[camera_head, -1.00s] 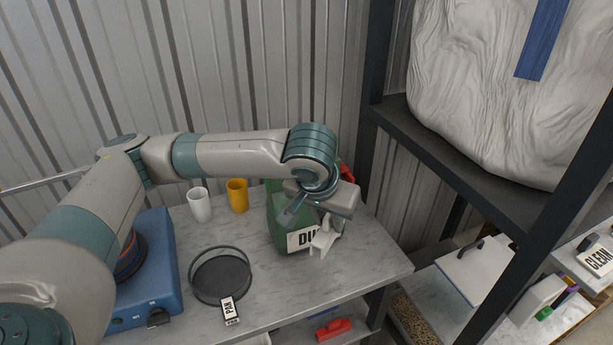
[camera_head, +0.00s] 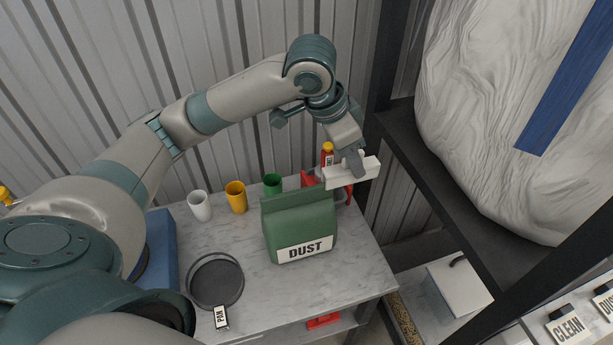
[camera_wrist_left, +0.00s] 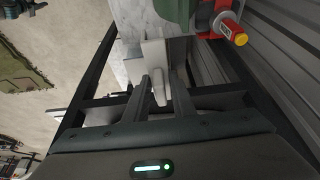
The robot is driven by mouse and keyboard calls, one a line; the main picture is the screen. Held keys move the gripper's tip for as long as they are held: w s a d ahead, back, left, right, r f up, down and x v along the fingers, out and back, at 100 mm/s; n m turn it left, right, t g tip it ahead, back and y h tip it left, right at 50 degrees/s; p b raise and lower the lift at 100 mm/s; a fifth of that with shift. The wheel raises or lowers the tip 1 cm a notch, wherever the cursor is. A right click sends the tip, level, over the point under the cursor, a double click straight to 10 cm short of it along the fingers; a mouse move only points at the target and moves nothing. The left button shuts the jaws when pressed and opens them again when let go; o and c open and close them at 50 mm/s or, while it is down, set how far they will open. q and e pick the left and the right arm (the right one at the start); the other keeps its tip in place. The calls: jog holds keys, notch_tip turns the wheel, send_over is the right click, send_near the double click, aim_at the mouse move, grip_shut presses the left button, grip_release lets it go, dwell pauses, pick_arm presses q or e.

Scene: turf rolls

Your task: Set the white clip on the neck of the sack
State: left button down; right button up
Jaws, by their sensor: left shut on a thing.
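The green sack (camera_head: 300,225) labelled DUST stands upright on the grey table, its folded neck (camera_head: 292,199) at the top. My left gripper (camera_head: 357,170) is shut on the white clip (camera_head: 340,176). The clip is held level to the right of the sack's neck, at about its height in the head view; I cannot tell whether it touches. In the left wrist view the clip (camera_wrist_left: 155,55) is between the fingers, and part of the green sack (camera_wrist_left: 175,12) shows at the top. My right gripper is not in view.
A round dark pan (camera_head: 215,281) lies in front. A dark shelf frame (camera_head: 440,185) rises at the right.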

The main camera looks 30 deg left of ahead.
pick_arm(q)
jog(key=shift+w+r, duration=0.1)
jog(key=shift+r, duration=0.15)
jog(key=shift+s, duration=0.25)
jog(key=shift+a+f, duration=0.25)
jog(key=shift+a, duration=0.15)
send_over(301, 190)
jog(key=f, duration=0.4)
jog(key=f+b, duration=0.1)
jog(key=f, duration=0.1)
jog(key=shift+s+a+f, duration=0.2)
jog(key=shift+s+a, duration=0.15)
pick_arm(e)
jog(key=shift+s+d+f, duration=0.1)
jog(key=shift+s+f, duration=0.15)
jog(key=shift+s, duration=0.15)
pick_arm(q)
jog(key=shift+f, duration=0.1)
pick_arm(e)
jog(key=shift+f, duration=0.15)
pick_arm(q)
notch_tip(301, 190, down, 4)
jog(key=b, duration=0.5)
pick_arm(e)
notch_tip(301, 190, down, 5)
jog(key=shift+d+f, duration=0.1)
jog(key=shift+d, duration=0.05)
